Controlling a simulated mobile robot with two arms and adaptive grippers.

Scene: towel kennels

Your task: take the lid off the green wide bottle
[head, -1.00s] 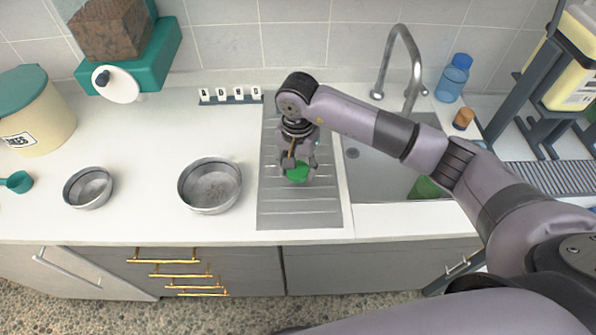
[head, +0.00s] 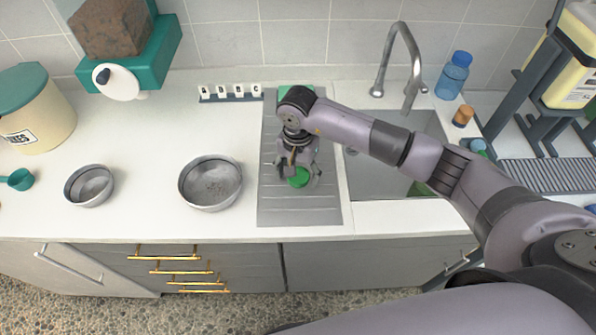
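A round green top (head: 299,178), apparently the lid of the green wide bottle, shows at the drainboard (head: 300,216). The bottle's body below it cannot be made out. My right gripper (head: 299,172) reaches in from the right and is right at the green top, with fingers on both sides of it. Whether the fingers press on it is too small to tell. My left gripper is not in view.
Two metal bowls (head: 210,206) (head: 76,198) stand left of the drainboard. The sink with its faucet (head: 416,75) is to the right, with something green (head: 420,188) in it. A blue bottle (head: 454,78) and an orange-brown capped item (head: 463,117) stand behind. Counter between the bowls is clear.

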